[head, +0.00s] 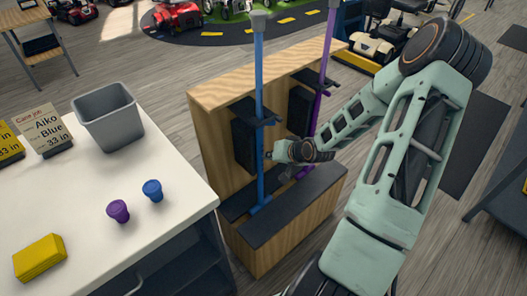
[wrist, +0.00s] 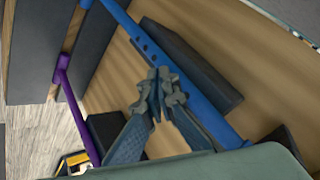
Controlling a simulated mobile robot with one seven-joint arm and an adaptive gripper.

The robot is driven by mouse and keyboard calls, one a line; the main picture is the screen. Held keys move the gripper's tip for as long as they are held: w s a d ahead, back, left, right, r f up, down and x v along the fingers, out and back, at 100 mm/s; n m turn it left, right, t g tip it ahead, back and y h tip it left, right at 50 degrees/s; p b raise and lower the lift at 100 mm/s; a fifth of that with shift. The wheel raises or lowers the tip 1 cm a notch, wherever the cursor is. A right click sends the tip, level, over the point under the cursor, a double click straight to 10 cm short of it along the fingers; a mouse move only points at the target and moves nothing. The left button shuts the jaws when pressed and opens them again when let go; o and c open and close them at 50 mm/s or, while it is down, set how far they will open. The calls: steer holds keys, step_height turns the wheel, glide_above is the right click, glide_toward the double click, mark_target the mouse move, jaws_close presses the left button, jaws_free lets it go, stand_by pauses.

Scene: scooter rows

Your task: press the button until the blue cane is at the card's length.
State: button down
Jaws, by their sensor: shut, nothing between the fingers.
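The blue cane (head: 259,100) stands upright in the wooden stand (head: 220,165), held by a dark clip, its foot in the dark base tray. In the wrist view the blue cane (wrist: 205,116) runs diagonally and shows a row of dark holes; I cannot make out the button for certain. My gripper (head: 272,155) is beside the lower part of the blue cane. In the wrist view my gripper (wrist: 160,88) is shut and empty, its fingertips close to the holes; contact cannot be told.
A purple cane (head: 323,75) stands in the same stand, right of the blue one, behind my arm. Scooters are parked behind.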

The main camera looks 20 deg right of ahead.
steer(key=shift+s, duration=0.2)
steer(key=s, duration=0.1)
steer(key=s+d+p, duration=0.1)
steer(key=s, duration=0.1)
steer(key=s+d, duration=0.1)
steer(key=shift+s+p, duration=0.35)
steer(key=shift+f, duration=0.1)
stand_by(2.7)
